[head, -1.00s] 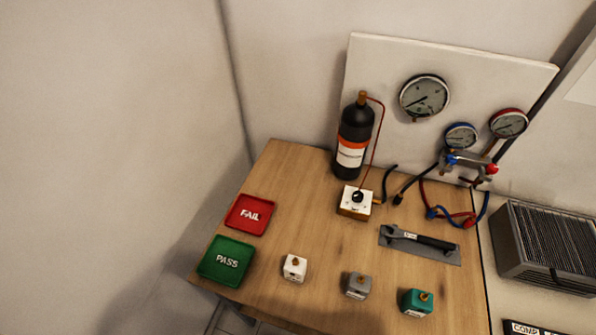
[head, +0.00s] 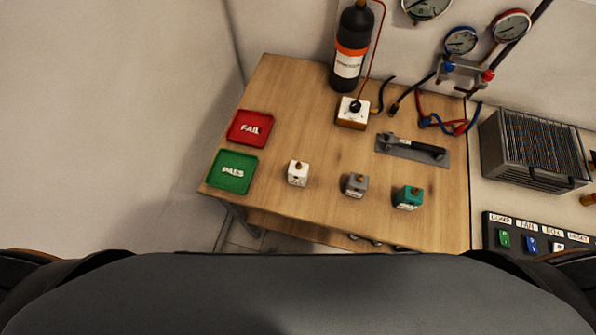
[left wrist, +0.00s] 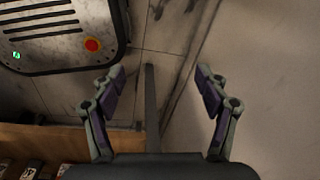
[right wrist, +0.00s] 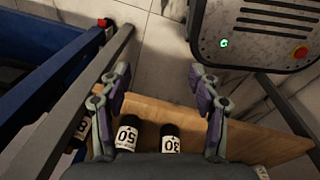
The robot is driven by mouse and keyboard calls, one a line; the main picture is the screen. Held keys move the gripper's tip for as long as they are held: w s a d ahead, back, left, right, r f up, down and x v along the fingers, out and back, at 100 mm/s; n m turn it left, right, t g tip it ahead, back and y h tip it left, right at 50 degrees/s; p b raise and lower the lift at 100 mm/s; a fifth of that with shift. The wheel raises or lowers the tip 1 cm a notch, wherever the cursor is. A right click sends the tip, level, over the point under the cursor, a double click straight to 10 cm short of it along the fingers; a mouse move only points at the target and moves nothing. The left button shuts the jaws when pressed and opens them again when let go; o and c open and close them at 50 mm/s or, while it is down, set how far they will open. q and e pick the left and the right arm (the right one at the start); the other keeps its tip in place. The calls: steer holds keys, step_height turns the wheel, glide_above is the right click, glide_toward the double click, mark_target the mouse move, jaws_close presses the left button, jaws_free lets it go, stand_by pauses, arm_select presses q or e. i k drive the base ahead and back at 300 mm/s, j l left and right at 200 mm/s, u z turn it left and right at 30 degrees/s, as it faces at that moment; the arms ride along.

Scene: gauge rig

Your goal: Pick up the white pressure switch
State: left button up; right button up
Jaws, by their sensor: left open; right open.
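The white pressure switch (head: 298,173) is a small white cube with a brass fitting on top. It stands upright near the front of the wooden table in the head view, right of the green PASS tray (head: 232,171). My left gripper (left wrist: 160,82) is open and empty in the left wrist view, over floor. My right gripper (right wrist: 158,84) is open and empty in the right wrist view. Neither gripper shows in the head view, and the white switch is not recognisable in either wrist view.
A grey switch (head: 355,184) and a green switch (head: 408,197) stand to the right. Behind are the red FAIL tray (head: 250,128), a white block with a knob (head: 352,113), a black bottle (head: 350,50) and a grey tool plate (head: 412,150). Bare wood lies between them.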

mark_target(298, 173)
steer(key=k+l+u, duration=1.05)
steer(key=k+u, duration=0.2)
